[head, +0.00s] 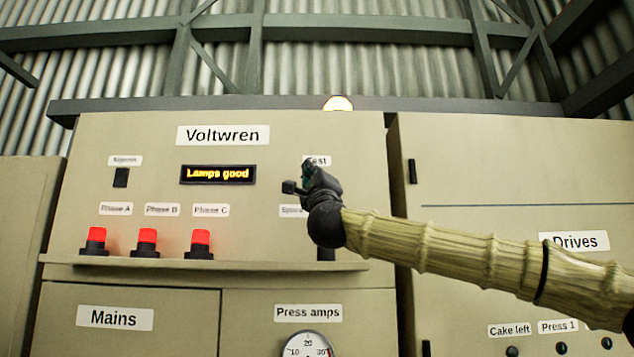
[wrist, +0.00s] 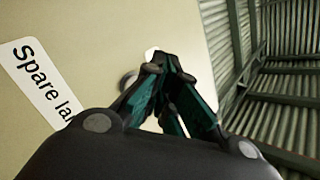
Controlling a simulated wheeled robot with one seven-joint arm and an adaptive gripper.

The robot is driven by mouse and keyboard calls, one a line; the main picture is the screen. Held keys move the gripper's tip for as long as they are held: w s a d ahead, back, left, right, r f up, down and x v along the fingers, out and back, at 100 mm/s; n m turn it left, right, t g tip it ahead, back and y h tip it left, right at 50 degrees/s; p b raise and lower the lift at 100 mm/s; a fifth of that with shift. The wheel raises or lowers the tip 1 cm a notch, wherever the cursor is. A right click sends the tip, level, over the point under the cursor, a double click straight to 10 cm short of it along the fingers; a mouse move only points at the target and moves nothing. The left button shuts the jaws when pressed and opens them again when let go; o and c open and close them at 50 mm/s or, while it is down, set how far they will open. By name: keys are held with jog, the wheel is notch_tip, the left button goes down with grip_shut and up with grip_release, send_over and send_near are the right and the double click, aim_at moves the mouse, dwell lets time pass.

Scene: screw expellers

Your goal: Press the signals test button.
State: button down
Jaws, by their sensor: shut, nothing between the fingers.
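The "Test" label (head: 322,160) is on the upper right of the beige Voltwren panel (head: 270,150). My gripper (head: 307,170) is shut and empty, with its fingertips right at this label and covering part of it. The button under the label is hidden behind my gripper in the head view. In the wrist view the shut fingers (wrist: 165,65) point at the panel face, and a grey rounded edge (wrist: 127,80) shows beside them, perhaps the button's rim. I cannot tell whether the fingers touch it. The display (head: 218,174) reads "Lamps good".
Three red lamps (head: 147,240) are lit above a ledge (head: 200,266), under Phase labels. A black switch (head: 121,178) is at left. A "Spare" label (head: 290,211) lies below my gripper. A lamp (head: 338,103) glows on top. The Drives cabinet (head: 500,165) stands at right.

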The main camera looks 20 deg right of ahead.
jog(key=s+b, duration=0.1)
jog(key=s, duration=0.1)
jog(key=s+a+b, duration=0.1)
jog(key=shift+s, duration=0.35)
dwell(0.8)
